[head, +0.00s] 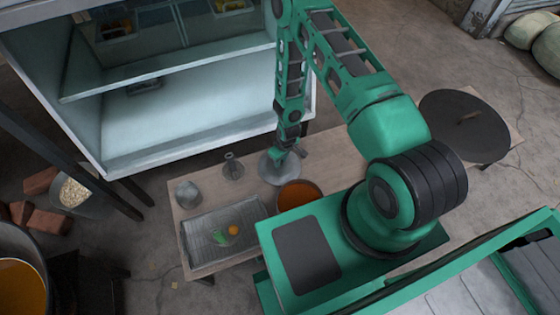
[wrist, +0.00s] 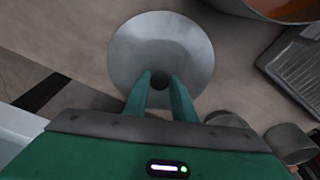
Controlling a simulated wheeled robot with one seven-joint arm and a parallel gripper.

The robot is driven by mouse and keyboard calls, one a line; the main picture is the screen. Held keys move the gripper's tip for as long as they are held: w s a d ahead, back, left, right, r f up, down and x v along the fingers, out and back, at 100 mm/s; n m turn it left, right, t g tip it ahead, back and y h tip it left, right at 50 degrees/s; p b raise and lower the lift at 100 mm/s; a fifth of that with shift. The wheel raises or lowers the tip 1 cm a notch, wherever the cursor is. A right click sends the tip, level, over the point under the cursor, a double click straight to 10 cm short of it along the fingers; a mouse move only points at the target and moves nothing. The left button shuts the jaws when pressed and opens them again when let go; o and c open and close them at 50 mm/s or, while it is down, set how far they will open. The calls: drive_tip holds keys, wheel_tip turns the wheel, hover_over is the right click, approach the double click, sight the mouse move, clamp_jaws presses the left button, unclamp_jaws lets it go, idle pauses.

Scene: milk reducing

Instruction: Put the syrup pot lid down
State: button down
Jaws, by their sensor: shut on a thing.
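The syrup pot lid (wrist: 165,45) is a round grey metal disc with a dark knob in the middle. My gripper (wrist: 160,82) is shut on the knob in the wrist view. In the head view the lid (head: 276,168) is beneath my gripper (head: 280,152), over the wooden table (head: 330,160), just left of and behind the open pot of orange-brown syrup (head: 298,195). I cannot tell whether the lid touches the table. The syrup pot (wrist: 280,8) also shows at the top right of the wrist view.
A metal tray (head: 195,238) with a green and an orange item lies at the table's front left. A small grey pot (head: 187,194) and a small metal stand (head: 232,167) are left of the lid. Table to the lid's right looks clear. A pale shelf cabinet (head: 190,125) stands behind.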

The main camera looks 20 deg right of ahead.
drive_tip(key=shift+f, duration=0.25)
drive_tip(key=c, duration=1.5)
unclamp_jaws()
drive_tip(key=shift+o, duration=0.2)
